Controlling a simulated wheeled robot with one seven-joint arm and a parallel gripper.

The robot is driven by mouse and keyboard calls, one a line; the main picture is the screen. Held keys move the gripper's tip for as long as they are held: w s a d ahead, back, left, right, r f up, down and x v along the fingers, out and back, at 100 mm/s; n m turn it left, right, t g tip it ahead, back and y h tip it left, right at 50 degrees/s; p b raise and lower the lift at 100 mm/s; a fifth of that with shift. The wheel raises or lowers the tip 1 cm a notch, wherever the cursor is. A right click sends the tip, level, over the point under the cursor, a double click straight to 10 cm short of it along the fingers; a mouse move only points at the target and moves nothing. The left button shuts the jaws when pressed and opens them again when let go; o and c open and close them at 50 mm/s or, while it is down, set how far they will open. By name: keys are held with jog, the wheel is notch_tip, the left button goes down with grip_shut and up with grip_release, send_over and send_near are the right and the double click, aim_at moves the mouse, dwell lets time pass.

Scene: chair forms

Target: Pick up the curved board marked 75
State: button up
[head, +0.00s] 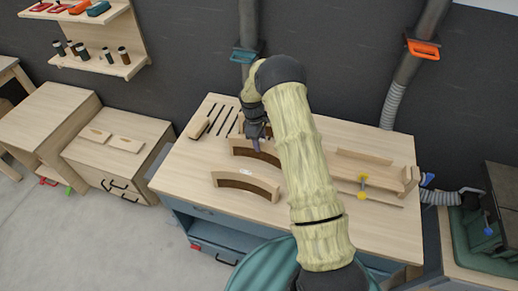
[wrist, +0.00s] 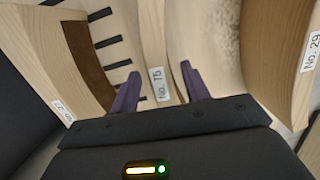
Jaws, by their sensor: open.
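The curved board marked No. 75 (wrist: 152,50) shows in the wrist view as a pale wooden strip with its label on the near end. My gripper (wrist: 158,90) is open, with one purple finger on each side of that label. Whether the fingers touch the wood cannot be told. In the head view my gripper (head: 256,142) is over the rear curved board (head: 241,150), which seems to be this one. My arm hides part of it.
A board marked No. 29 (wrist: 288,70) stands at the right of the wrist view; another labelled board (wrist: 50,60) is at the left. A front curved board (head: 245,181) lies nearby on the workbench (head: 190,175). Clamps (head: 363,187) and a long strip are to the right.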

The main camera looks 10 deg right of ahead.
jog(key=shift+s+d+f+p, duration=0.15)
jog(key=shift+f+p, duration=0.35)
jog(key=shift+f, duration=0.95)
jog(key=shift+c, duration=0.5)
grip_shut()
